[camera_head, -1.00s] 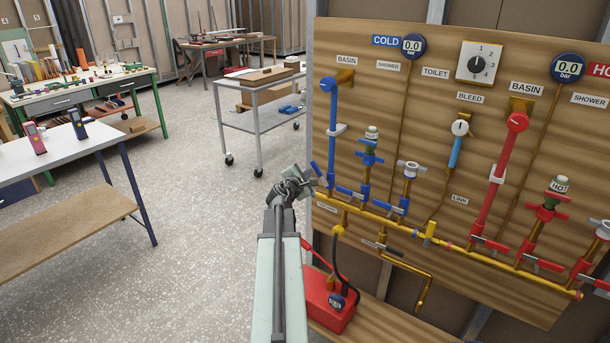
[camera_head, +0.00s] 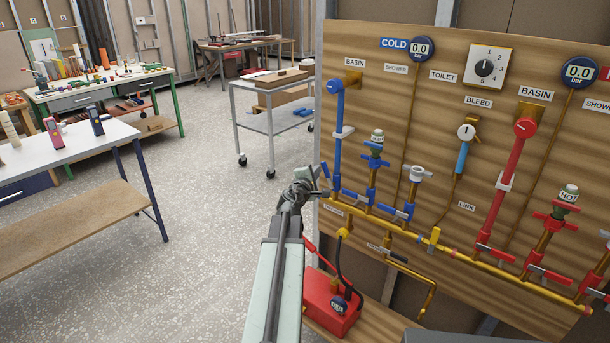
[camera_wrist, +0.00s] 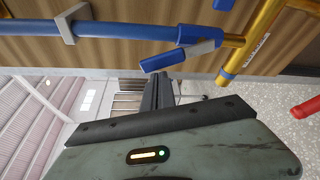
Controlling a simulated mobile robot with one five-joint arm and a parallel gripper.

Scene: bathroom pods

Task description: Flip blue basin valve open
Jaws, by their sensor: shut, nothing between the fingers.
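The blue basin pipe (camera_head: 337,130) runs down the left side of the wooden panel to the brass manifold. A short blue lever (camera_head: 325,170) sits beside its lower end. In the wrist view the blue and grey lever (camera_wrist: 162,59) lies nearly along the pipe (camera_wrist: 110,30), slightly tilted. My gripper (camera_head: 318,183) is shut and empty, just left of the pipe's lower end. In the wrist view its dark fingers (camera_wrist: 160,88) point towards the lever, close to it. I cannot tell whether they touch it.
The brass manifold (camera_head: 385,224) carries more blue and red valves to the right. A red pump box (camera_head: 330,303) with a black hose stands below. A grey trolley (camera_head: 262,125) and workbenches (camera_head: 60,150) stand left, with clear floor between.

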